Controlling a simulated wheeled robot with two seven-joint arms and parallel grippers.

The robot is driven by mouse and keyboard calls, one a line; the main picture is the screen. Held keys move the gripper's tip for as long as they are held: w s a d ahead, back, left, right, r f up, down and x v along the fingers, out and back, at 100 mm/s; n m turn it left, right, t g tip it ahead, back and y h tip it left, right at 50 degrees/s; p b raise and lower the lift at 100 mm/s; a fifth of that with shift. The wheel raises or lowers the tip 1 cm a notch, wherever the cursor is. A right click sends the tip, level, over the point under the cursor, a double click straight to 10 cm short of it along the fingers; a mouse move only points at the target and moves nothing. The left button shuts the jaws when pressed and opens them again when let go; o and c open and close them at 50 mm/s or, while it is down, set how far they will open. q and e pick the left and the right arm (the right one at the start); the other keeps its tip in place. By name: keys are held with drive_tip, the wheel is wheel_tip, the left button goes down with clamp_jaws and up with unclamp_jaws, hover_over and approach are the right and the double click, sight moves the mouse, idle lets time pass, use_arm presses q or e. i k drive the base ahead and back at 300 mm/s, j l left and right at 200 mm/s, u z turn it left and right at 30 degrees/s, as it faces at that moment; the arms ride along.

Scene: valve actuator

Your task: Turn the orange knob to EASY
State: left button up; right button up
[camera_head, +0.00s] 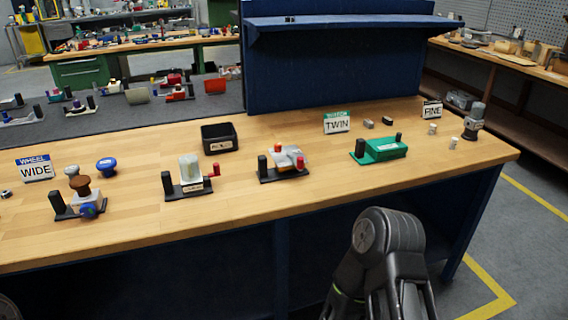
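A small orange part (279,148), perhaps the orange knob, shows at the back of a grey-and-white valve unit (290,158) on a dark base in the middle of the bench. A red knob (301,163) is on the same unit's right side. Its setting is too small to read, and I see no readable EASY mark. A dark arm link of mine rises at the bottom, right of centre, in front of the bench. Neither gripper shows in the head view.
The wooden bench (240,198) also carries a WIDE sign (38,168) with a brown-knobbed unit (80,188), a red-handled unit (190,175), a black bin (219,138), a green unit (381,149) by a TWIN sign (337,122), and a FINE sign (432,109). Bare wood lies along the front edge.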

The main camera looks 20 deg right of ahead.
sight(278, 147)
drive_tip(key=z, duration=1.2)
drive_tip(key=i+l, duration=0.2)
drive_tip(key=i, duration=0.3)
